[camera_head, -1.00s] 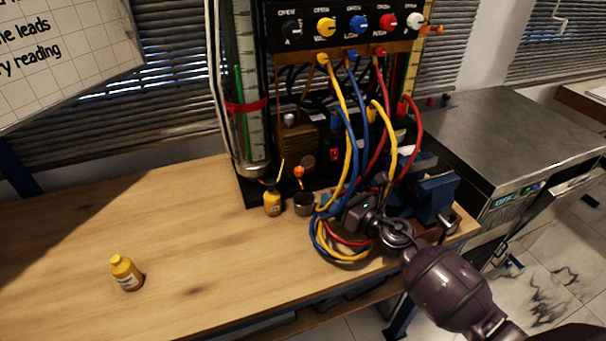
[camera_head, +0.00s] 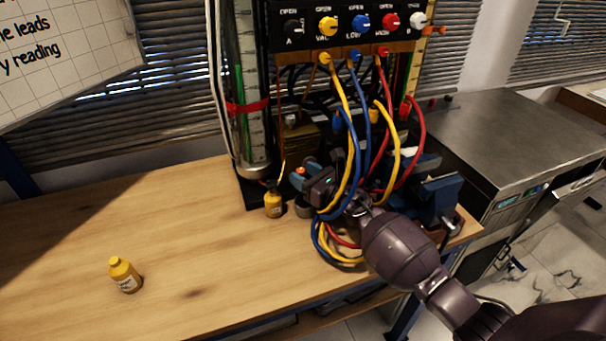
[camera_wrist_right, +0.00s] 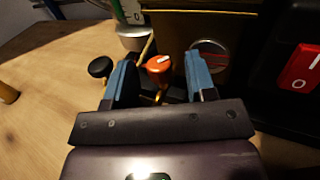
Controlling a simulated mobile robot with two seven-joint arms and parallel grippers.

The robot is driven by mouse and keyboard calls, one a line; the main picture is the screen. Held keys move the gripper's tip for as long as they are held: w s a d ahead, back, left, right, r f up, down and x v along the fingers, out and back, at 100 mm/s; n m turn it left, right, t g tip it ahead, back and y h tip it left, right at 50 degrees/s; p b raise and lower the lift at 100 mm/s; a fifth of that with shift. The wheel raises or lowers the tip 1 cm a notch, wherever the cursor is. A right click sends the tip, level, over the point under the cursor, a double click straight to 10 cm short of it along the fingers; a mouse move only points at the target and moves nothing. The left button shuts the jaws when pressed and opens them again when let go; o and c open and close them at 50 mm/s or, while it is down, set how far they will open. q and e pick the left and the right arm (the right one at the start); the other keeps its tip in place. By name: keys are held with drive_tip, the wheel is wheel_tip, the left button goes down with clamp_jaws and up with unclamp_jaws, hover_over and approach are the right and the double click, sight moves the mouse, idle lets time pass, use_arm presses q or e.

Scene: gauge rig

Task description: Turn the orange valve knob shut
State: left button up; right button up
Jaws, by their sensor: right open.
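The orange valve knob (camera_wrist_right: 158,64) has a pale line on its top and sits on a brass stem low at the front of the rig. In the head view only a small bit of the knob (camera_head: 300,171) shows by the fingertips. My right gripper (camera_head: 304,174) reaches in from the right, under the hanging leads. In the right wrist view my right gripper (camera_wrist_right: 160,72) is open, one blue-padded finger on each side of the knob, with gaps on both sides. My left gripper is not in view.
A black knob (camera_wrist_right: 100,67) stands left of the fingers and a round gauge (camera_wrist_right: 208,55) behind the right one. A red switch (camera_wrist_right: 301,68) is at right. Yellow, blue and red leads (camera_head: 345,150) hang over my wrist.

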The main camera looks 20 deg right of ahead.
drive_tip(key=shift+w+a, duration=0.1)
drive_tip(key=shift+w, duration=0.15)
drive_tip(key=c, duration=0.9)
drive_tip(key=shift+c, duration=0.2)
